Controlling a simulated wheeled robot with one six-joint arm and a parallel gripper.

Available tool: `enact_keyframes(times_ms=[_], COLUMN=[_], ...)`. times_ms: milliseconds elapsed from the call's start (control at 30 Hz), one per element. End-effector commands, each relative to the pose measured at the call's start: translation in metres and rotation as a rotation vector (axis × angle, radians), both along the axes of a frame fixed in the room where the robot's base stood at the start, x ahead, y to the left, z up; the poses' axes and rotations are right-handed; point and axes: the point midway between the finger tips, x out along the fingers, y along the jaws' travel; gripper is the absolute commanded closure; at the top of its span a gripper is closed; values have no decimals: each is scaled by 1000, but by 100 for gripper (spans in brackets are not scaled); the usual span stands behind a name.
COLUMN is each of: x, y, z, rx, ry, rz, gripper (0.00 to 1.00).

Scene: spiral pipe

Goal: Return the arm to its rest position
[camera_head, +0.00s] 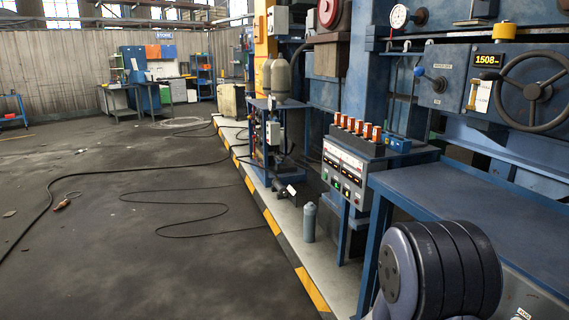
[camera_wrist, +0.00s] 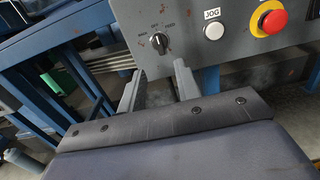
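My gripper (camera_wrist: 160,80) shows in the wrist view with its two grey fingers apart and nothing between them. The fingertips are just below a black selector knob (camera_wrist: 160,42) on a grey control panel (camera_wrist: 185,45). I cannot tell whether they touch the panel. A white JOG button (camera_wrist: 214,31) and a red emergency stop (camera_wrist: 273,22) on a yellow base are to the right of the knob. In the head view, a dark ribbed joint of my arm (camera_head: 445,268) is at the lower right. My gripper is not visible there.
A blue workbench (camera_head: 480,205) stands at the right under a handwheel (camera_head: 535,92). A panel of switches (camera_head: 345,175) and a grey cylinder (camera_head: 309,222) are to its left.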

Motion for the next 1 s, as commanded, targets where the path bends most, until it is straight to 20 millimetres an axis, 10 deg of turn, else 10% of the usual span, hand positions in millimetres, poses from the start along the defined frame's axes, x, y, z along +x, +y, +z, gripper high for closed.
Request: enact_keyframes(times_ms=[100, 733, 1000], x=[-4, 30, 31], y=[12, -95, -92], z=[0, 1, 6], rx=[0, -3, -58], ry=[0, -2, 174], rz=[0, -5, 0], gripper=[68, 68, 68])
